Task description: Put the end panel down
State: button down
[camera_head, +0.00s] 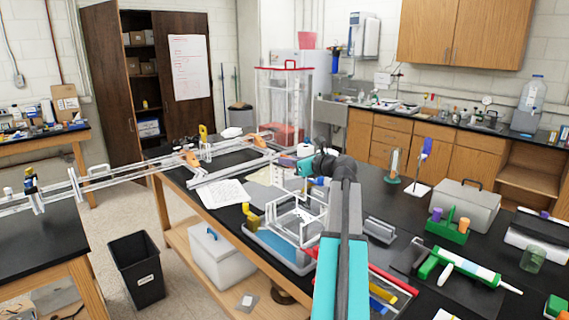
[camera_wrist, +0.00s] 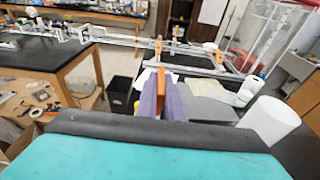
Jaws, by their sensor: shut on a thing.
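My gripper (camera_wrist: 163,92) shows two purple fingers in the wrist view, close together. A narrow orange piece (camera_wrist: 166,76) shows between them, and I take it as the edge of the end panel; most of it is hidden. In the head view my arm reaches over the bench, and its far end hides the fingertips and what they hold. The extrusion frame (camera_head: 128,172) is long and light metal, and lies across the gap between two black-topped benches. Orange parts (camera_head: 192,159) sit along its right half.
A white wire rack (camera_head: 300,215) and blue-edged tray stand beside my arm. White papers (camera_head: 217,193) lie left. A grey case (camera_head: 466,204), green holder (camera_head: 447,231) and tools crowd the right. A clear tank (camera_head: 284,100) stands behind. A black bin (camera_head: 137,270) is on the floor.

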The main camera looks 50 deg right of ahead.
jog(key=shift+w+a+f, duration=0.15)
jog(key=shift+a, duration=0.1)
jog(key=w+a+f+n+y, duration=0.25)
jog(key=a+f, duration=0.25)
jog(key=a, duration=0.4)
jog(key=w+a+f+n+g+y+b, duration=0.1)
jog(key=w+a+f+y, duration=0.2)
jog(key=a+f, duration=0.5)
jog(key=w+a+f+n+y, duration=0.2)
jog(key=w+a+f, duration=0.1)
jog(key=a, duration=0.8)
jog(key=s+a+f+n+g+y, duration=0.1)
jog(key=a+f+n+g+y, duration=0.1)
jog(key=a, duration=0.7)
jog(key=s+a+f+n+g+y, duration=0.1)
jog(key=s+a+f+n+y, duration=0.1)
jog(key=a+f, duration=0.3)
jog(key=s+a+f+n+g+y+b, duration=0.1)
jog(key=a+f, duration=0.3)
jog(key=a, duration=0.9)
jog(key=shift+s+a+n+g+y, duration=0.4)
jog(key=shift+s+n+g+y, duration=0.15)
jog(key=shift+g+y, duration=0.25)
jog(key=shift+s, duration=0.1)
